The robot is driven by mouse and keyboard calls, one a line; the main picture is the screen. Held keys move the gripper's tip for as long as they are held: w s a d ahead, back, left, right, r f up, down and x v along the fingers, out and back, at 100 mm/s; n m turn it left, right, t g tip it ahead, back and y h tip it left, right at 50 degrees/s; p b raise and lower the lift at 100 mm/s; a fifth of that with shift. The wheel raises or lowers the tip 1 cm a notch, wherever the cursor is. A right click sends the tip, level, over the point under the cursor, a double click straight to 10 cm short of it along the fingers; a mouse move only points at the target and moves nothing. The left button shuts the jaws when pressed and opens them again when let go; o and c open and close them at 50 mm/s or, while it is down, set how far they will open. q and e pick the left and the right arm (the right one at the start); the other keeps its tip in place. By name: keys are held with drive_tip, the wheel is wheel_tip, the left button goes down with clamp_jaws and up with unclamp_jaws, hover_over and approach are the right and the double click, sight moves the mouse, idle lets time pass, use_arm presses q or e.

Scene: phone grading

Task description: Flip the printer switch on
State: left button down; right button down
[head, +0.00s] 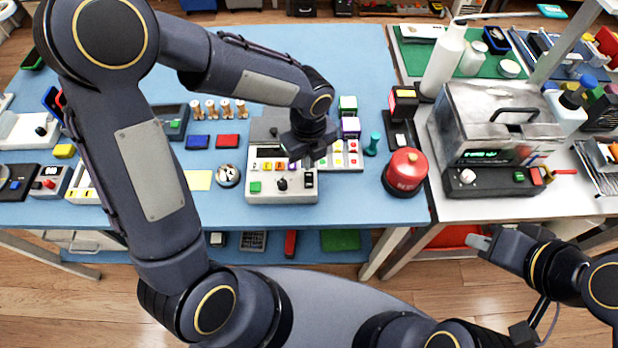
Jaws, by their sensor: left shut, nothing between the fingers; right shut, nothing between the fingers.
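A white and grey box (263,198) stands near the front edge of the blue table, and it looks like the printer. Its front panel has a green button, a black knob and a small black rocker switch (309,180) at the right end. I cannot tell the switch's position. My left gripper (303,160) is shut and empty, pointing down over the rear right part of this box, just behind the switch. It hides part of the box's top; I cannot tell whether it touches. My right gripper (480,242) is shut and empty, off the table at the lower right.
A red canister (405,171) and a teal stamp-like piece (373,144) stand to the right. A keypad box (345,158) sits close beside the printer. A black and white round item (228,175) lies to its left. A metal machine (490,125) stands on the right-hand table.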

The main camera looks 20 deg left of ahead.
sight(309, 174)
use_arm(q)
drive_tip(key=shift+f+b, duration=0.8)
drive_tip(key=shift+f, duration=0.25)
idle(0.5)
wheel_tip(309, 174, up, 7)
drive_tip(key=p, duration=0.6)
idle(0.4)
drive_tip(key=s+a+r+n+t+h, duration=0.2)
drive_tip(key=s+a+r+n, duration=0.2)
drive_tip(key=n, duration=1)
drive_tip(key=s+a+r+n+t+h, duration=0.1)
drive_tip(key=s+a+r+n+t, duration=0.2)
drive_tip(key=s+a+r+n, duration=0.2)
drive_tip(key=s+r+n, duration=0.3)
drive_tip(key=s+n, duration=0.4)
drive_tip(key=n, duration=0.2)
drive_tip(key=shift+r+n+t+h, duration=0.3)
drive_tip(key=shift+r+h, duration=0.1)
